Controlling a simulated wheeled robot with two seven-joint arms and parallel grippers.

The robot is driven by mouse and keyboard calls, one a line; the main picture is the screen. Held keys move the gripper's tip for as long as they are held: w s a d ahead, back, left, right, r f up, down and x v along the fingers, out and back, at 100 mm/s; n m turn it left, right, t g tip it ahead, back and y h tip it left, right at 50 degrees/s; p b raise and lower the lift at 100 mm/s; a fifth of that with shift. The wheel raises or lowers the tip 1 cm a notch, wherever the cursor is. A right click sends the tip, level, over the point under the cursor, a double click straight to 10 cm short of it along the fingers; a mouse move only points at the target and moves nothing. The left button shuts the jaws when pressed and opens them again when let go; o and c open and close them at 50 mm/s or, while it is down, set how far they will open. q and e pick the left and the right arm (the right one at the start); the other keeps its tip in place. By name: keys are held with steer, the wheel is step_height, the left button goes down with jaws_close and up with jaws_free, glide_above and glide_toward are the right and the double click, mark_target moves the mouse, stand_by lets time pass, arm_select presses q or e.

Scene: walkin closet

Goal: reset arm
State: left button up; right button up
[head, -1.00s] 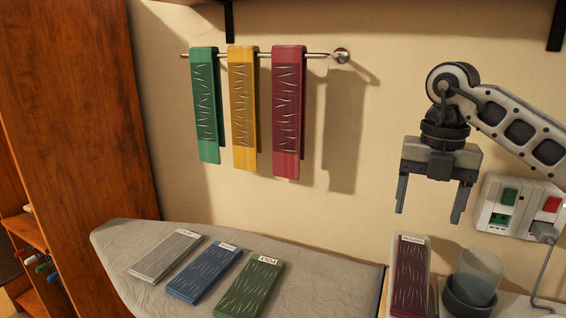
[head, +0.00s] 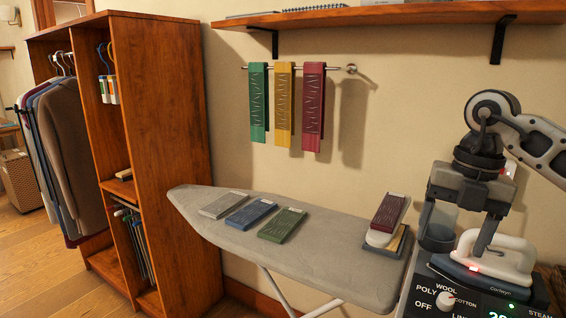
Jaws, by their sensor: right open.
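My right gripper (head: 453,240) is in the right part of the head view, at the end of my right arm, which comes in from the right edge. It points downward with its two dark fingers spread apart, and nothing shows held between them. In the picture its right finger overlaps a white steam iron (head: 512,262) on a dark control panel (head: 440,285); I cannot tell whether they touch. My left gripper is not in view.
A grey ironing board (head: 330,262) carries grey, blue and green folded cloths. A maroon cloth (head: 390,212) lies at its right end. Green, yellow and maroon cloths hang on a wall rail (head: 340,69). A wooden shelf (head: 400,15) is above; a wardrobe (head: 165,140) stands left.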

steer(key=s+a+f+n+g+y, duration=0.15)
steer(key=a+f+y, duration=0.25)
steer(key=a, duration=0.5)
steer(key=s+a+f+n+g+y, duration=0.1)
steer(key=a+f+n+y, duration=0.3)
steer(key=a, duration=0.5)
steer(key=s+a+r+m+t+y, duration=0.1)
steer(key=s+a+m+t+y, duration=0.15)
steer(key=a+m+y, duration=0.5)
steer(key=w+d+f+m+t+h, duration=0.1)
steer(key=d+f+m+t+h, duration=0.3)
steer(key=m+t, duration=0.5)
steer(key=w+d+f+m+t+h, duration=0.1)
steer(key=d+f+m+t, duration=0.1)
steer(key=f+m+t, duration=0.5)
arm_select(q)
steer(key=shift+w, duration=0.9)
arm_select(e)
steer(key=s+d+f+m+g+h, duration=0.3)
steer(key=s+f+m+h, duration=0.1)
steer(key=s+f, duration=0.3)
steer(key=s+d+f+m+g+h, duration=0.2)
steer(key=s+d+f+m+h, duration=0.2)
steer(key=f, duration=0.6)
steer(key=s+m, duration=0.2)
steer(key=s, duration=0.1)
steer(key=shift+s+d+f+g+h, duration=0.15)
steer(key=shift+d+f+g+h, duration=0.15)
steer(key=shift+f+g+h, duration=0.1)
